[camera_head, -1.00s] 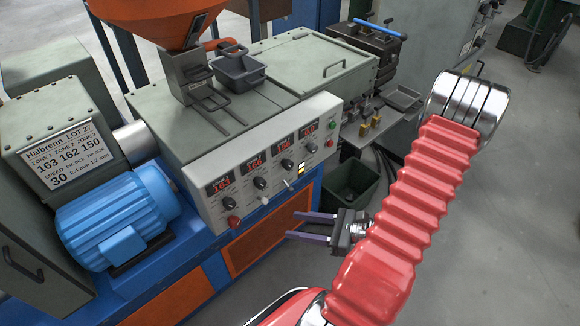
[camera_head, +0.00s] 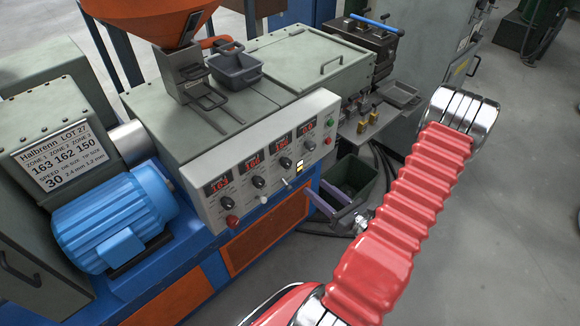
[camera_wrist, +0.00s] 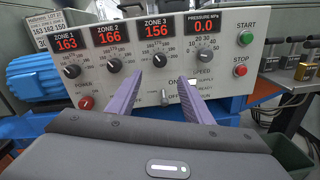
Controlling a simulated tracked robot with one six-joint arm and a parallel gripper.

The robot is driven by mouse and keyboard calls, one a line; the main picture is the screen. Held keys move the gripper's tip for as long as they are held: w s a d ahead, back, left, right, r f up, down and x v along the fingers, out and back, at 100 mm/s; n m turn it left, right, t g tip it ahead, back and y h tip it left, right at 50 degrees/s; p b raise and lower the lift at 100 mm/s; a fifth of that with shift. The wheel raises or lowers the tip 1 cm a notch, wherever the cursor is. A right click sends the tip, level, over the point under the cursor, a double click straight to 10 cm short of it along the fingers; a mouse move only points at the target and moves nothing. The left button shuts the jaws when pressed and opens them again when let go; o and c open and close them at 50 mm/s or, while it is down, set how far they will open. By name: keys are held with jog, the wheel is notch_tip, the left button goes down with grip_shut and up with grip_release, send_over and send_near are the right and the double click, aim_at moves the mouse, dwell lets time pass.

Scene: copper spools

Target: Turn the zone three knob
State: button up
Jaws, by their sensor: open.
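The zone three knob (camera_wrist: 159,60) is a dark round knob under the red ZONE 3 display (camera_wrist: 156,31), which reads 156. In the head view the knob (camera_head: 285,162) sits on the sloping front panel. My gripper (camera_wrist: 161,78) is open and empty, with two purple fingers pointing at the panel. In the wrist view its fingertips lie just below and to either side of the zone three knob, apart from it as far as I can tell. In the head view my gripper (camera_head: 317,188) is in front of the panel's lower right part.
The zone one knob (camera_wrist: 72,71), zone two knob (camera_wrist: 116,65) and speed knob (camera_wrist: 204,55) flank it. A toggle switch (camera_wrist: 164,97) stands out below. The placard (camera_head: 55,157) reads 163, 162, 150, speed 30. A dark bin (camera_head: 350,182) stands below the panel.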

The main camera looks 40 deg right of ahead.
aim_at(289, 166)
jog(key=shift+w, duration=0.1)
jog(key=shift+w, duration=6.8)
jog(key=shift+c, duration=0.3)
jog(key=c, duration=1)
jog(key=shift+n, duration=2.9)
